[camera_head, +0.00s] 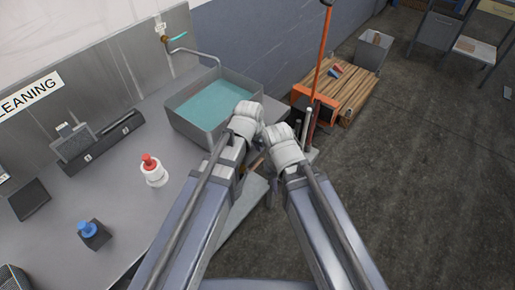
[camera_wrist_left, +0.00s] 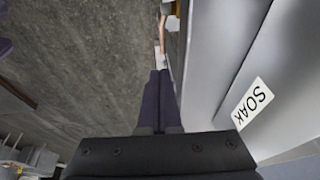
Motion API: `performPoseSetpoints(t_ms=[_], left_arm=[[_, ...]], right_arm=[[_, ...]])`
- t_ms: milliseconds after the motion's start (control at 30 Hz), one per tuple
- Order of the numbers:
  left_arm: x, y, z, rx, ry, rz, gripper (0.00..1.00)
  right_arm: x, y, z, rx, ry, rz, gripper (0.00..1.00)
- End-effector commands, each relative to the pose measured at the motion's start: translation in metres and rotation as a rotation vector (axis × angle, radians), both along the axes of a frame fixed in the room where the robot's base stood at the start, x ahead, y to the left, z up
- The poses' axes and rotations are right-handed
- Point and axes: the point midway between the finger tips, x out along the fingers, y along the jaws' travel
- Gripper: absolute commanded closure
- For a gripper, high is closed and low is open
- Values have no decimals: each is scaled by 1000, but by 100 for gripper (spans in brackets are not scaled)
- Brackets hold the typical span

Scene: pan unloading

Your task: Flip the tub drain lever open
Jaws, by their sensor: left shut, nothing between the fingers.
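The grey tub (camera_head: 181,119), filled with teal water (camera_head: 214,100), stands at the back of the counter in the head view. My left gripper (camera_wrist_left: 158,74) is shut and empty, its dark fingers together in the left wrist view. Just beyond its tips is a small pale piece (camera_wrist_left: 160,58) with a thin copper-coloured bar (camera_wrist_left: 163,32), perhaps the drain lever. I cannot tell whether the fingertips touch it. In the head view my wrists hide most of that area. My right gripper (camera_head: 270,194) hangs low beside the counter edge; its finger opening is unclear.
A SOAK label (camera_wrist_left: 252,103) is on the grey surface beside my left fingers. A wood pallet (camera_head: 345,92) is beyond my arms. Floor at right is open.

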Motion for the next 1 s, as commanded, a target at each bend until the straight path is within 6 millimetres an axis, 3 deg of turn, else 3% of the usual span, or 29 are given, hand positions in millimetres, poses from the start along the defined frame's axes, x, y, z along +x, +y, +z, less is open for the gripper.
performPoseSetpoints(t_ms=[33,600,1000], left_arm=[[3,-1,-15,0,0,0,100],[20,-1,-89,0,0,0,100],[22,1,-95,0,0,0,100]], right_arm=[[0,0,-15,0,0,0,67],[0,0,-89,0,0,0,67],[0,0,-95,0,0,0,67]])
